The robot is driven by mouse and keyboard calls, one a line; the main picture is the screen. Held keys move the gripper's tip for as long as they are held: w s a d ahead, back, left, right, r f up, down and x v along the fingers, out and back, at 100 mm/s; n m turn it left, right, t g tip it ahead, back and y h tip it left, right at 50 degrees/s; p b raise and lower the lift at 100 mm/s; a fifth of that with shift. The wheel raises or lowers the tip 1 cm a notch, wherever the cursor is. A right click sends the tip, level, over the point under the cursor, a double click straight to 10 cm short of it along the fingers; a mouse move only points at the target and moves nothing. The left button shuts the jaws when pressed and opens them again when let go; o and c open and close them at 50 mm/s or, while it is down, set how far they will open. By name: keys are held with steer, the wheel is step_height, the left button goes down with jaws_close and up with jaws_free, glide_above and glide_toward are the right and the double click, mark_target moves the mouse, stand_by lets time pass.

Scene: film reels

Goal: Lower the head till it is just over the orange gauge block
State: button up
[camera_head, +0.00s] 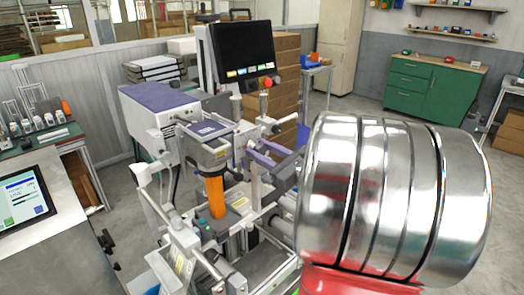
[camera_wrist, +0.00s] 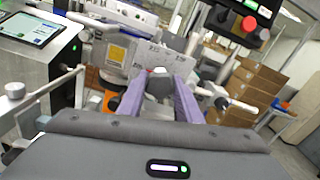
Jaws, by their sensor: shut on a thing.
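The orange gauge block (camera_head: 214,196) stands upright on the bed of a labelling machine in the head view. The machine's head (camera_head: 208,152), grey with a dark purple top, is directly above it. I cannot tell how large any gap between them is. In the wrist view only a bit of orange (camera_wrist: 111,101) shows beside the left finger. My gripper (camera_head: 256,153) has purple fingers and reaches the machine from the right. In the wrist view my gripper (camera_wrist: 160,88) is shut on a grey knob (camera_wrist: 158,73); the fingers hide its sides.
Shiny film cans (camera_head: 385,195) on a red support fill the right foreground. A dark monitor (camera_head: 242,47) stands behind the machine. Cardboard boxes (camera_head: 285,85) are stacked behind. A touch screen (camera_head: 22,198) is at the left. Machine rods and rails crowd close around my gripper.

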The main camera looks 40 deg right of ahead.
steer(key=o, duration=1)
steer(key=shift+o, duration=0.2)
steer(key=s, duration=1.4)
steer(key=shift+d, duration=0.2)
